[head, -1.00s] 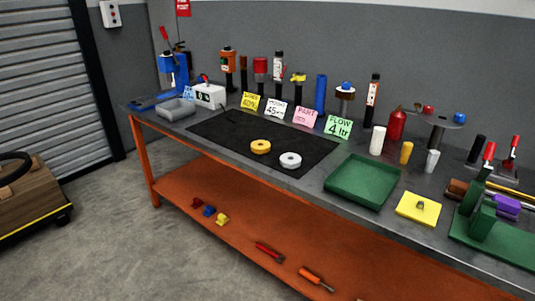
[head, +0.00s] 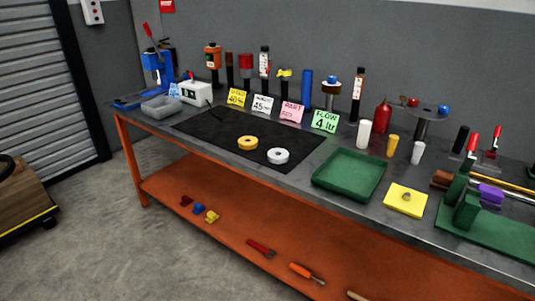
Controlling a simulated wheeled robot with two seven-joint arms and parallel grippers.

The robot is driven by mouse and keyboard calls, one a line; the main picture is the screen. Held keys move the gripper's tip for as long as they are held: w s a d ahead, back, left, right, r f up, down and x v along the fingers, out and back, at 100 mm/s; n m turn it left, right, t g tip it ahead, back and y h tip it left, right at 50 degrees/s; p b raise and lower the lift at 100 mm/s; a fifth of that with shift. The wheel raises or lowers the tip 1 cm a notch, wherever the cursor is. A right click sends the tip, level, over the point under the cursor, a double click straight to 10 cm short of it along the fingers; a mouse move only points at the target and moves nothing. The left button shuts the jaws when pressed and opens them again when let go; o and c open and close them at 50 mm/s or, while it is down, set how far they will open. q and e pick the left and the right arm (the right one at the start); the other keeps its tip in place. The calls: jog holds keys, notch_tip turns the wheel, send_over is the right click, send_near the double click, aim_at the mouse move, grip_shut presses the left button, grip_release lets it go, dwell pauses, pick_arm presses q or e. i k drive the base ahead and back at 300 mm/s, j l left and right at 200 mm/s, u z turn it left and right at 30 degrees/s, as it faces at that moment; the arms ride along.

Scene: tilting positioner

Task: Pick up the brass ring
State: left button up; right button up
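A yellow, brass-coloured ring (head: 248,143) lies flat on the black mat (head: 210,122) on the workbench. A silver-white ring (head: 278,156) lies on the mat just to its right, a small gap apart. Neither of my grippers shows in the head view, and nothing covers the brass-coloured ring.
A green tray (head: 349,176) stands right of the mat, with a yellow plate (head: 405,200) beyond it. Colored cards (head: 263,103) and several bottles line the back. A grey bin (head: 161,107) is at the left end. Loose tools lie on the orange lower shelf (head: 225,230).

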aim_at(245, 143)
jog(key=j+z, duration=0.1)
jog(key=z, duration=0.35)
jog(key=i+j+z, duration=0.1)
jog(key=z, duration=0.35)
jog(key=j+z, duration=0.15)
jog(key=z, duration=0.25)
jog(key=j+z, duration=0.25)
jog(key=j, duration=0.25)
jog(key=j+z, duration=0.2)
jog(key=j, duration=0.25)
jog(key=k+j+z, duration=0.25)
jog(key=j, duration=0.2)
jog(key=j+z, duration=0.25)
jog(key=j, duration=0.2)
jog(key=k+j, duration=0.15)
jog(key=j, duration=0.25)
jog(key=k+j, duration=0.15)
jog(key=j, duration=0.25)
jog(key=k+j, duration=0.15)
jog(key=j, duration=0.25)
jog(key=k+j, duration=0.1)
jog(key=j, duration=0.3)
